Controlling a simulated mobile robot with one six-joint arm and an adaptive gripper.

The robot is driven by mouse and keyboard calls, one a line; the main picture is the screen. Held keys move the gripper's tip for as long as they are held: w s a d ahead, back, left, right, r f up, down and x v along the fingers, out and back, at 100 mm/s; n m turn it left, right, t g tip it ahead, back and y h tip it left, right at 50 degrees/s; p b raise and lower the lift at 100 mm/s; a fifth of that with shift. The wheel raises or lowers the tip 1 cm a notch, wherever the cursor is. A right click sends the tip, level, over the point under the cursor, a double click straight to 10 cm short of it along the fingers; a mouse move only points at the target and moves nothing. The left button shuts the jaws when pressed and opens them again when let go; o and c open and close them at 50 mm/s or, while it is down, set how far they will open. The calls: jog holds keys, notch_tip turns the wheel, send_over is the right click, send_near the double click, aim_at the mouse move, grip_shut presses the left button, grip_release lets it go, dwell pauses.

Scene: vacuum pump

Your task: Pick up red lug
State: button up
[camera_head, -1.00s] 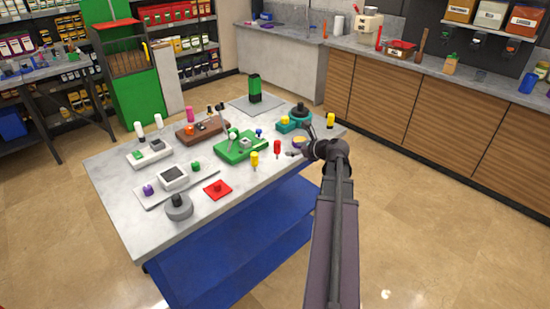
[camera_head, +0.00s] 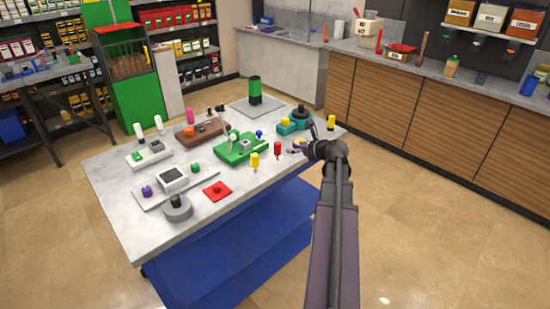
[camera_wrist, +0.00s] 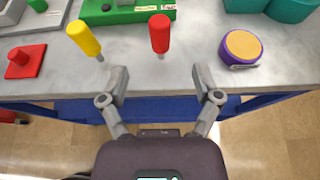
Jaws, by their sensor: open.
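A red upright cylinder (camera_head: 278,148) with a thin metal tip stands near the table edge. It also shows in the wrist view (camera_wrist: 160,33), ahead of the gap between my fingers. A flat red square piece with a red knob (camera_head: 217,190) lies further left on the table and shows at the left in the wrist view (camera_wrist: 23,62). I cannot tell for certain which one is the red lug. My gripper (camera_wrist: 160,84) is open and empty at the table's front edge, its fingers apart and touching neither red piece. In the head view my gripper (camera_head: 305,141) is partly hidden by its wrist.
A yellow cylinder (camera_wrist: 83,38) stands left of the red one. A purple and yellow round piece (camera_wrist: 241,47) sits to the right. A green block (camera_head: 240,149) lies behind. The grey table (camera_head: 130,222) has bare room near its front left.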

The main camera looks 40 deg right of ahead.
aim_at(280, 145)
jog(key=shift+b+x, duration=0.7)
jog(key=shift+x, duration=1.85)
jog(key=shift+b+x, duration=0.95)
jog(key=shift+x, duration=1.7)
jog(key=shift+r, duration=0.1)
grip_shut()
